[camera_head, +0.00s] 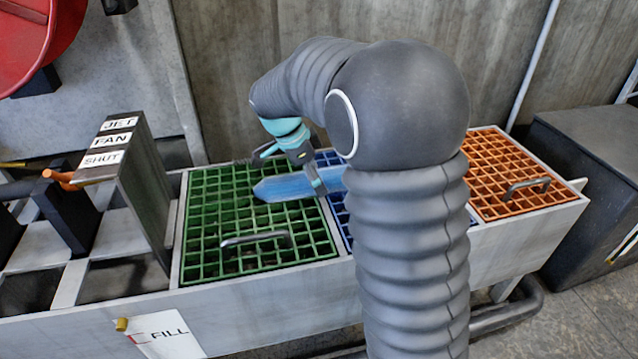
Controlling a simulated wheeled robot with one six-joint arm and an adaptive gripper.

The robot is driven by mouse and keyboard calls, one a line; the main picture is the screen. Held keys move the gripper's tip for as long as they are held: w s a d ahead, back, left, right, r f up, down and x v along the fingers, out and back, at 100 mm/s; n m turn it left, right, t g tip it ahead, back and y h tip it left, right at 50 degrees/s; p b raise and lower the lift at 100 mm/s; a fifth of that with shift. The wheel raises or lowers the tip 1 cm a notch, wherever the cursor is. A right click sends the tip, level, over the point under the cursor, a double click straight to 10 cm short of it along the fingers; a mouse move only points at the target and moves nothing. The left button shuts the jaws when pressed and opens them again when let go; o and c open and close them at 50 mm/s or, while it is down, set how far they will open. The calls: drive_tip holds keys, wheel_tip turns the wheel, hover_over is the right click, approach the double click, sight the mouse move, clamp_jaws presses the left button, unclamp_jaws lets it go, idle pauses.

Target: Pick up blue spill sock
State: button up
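The blue spill sock (285,187) is a long, light-blue piece with a pointed left end. It appears to lie across the right part of the green grate (215,240) and the edge of the blue grate (339,215). Its right end is hidden behind my arm. My gripper (289,172) is right at the sock, with its teal-tipped fingers spread apart. One finger is above the sock's far side, and the other overlaps the sock in the picture. I cannot tell whether either finger touches it.
An orange grate (508,178) with a handle is at the right. A lever panel labelled JET, FAN, SHUT (130,170) stands upright at the left. The green grate's handle (255,239) rises in front of the sock. A dark box (590,180) stands at the far right.

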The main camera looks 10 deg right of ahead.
drive_tip(key=shift+c, duration=0.2)
drive_tip(key=c, duration=1.4)
drive_tip(key=shift+o, duration=0.2)
